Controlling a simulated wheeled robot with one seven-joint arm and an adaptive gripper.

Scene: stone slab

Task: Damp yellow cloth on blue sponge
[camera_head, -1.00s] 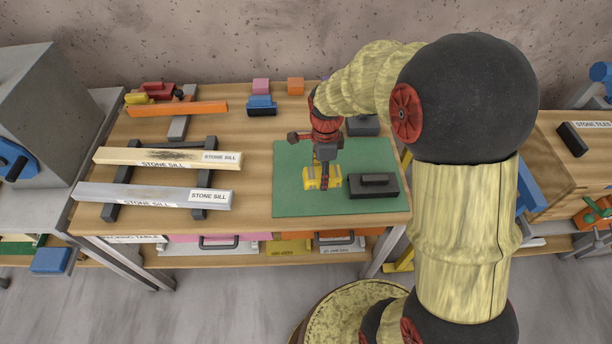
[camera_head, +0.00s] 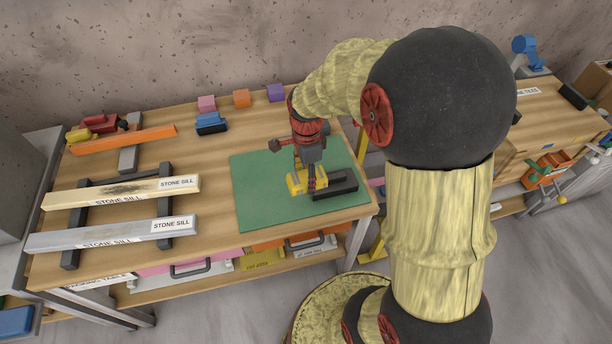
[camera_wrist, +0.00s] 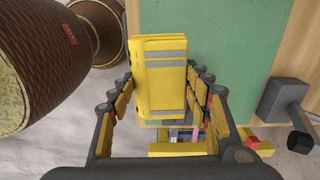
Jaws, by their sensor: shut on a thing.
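The yellow cloth (camera_head: 297,186) is a folded block with grey bands. My gripper (camera_head: 309,181) is shut on it, over the right part of the green mat. In the wrist view the cloth (camera_wrist: 160,75) sits between both fingers of my gripper (camera_wrist: 162,92). I cannot tell whether it touches the mat or hangs just above it. A blue block with a dark underside (camera_head: 211,123), which looks like the blue sponge, lies at the back of the table, left of and behind the mat. Nothing lies on top of it.
A dark block (camera_head: 340,184) lies on the green mat (camera_head: 258,195) right beside the cloth. Two stone sills (camera_head: 120,190) rest on dark supports at left. Pink, orange and purple cubes (camera_head: 241,98) line the back edge. Bare wood lies between sills and mat.

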